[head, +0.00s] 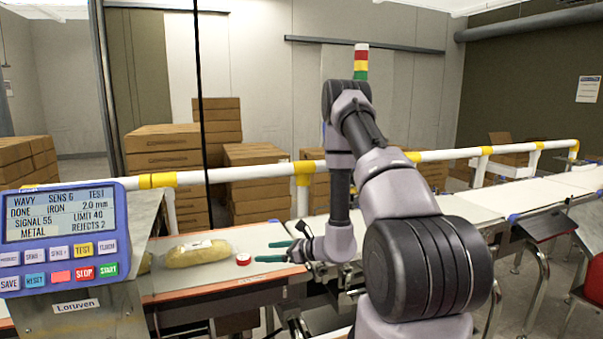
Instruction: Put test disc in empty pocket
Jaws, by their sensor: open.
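A small red-and-white disc (243,259), which looks like the test disc, rests on the pale belt (170,281) right of a bagged yellowish product. My gripper (263,252) is open, with its green fingers pointing left towards the disc. The fingertips are just right of the disc, low over the belt. The disc appears outside the fingers; I cannot tell whether a fingertip touches it. I cannot make out an empty pocket in this view.
The bagged product (197,249) lies left of the disc. A blue control panel (62,236) reading "DONE IRON 2.0 mm" stands at the left front. A white guard rail (255,172) with yellow bands runs behind the belt. Cardboard boxes (165,150) are stacked beyond it.

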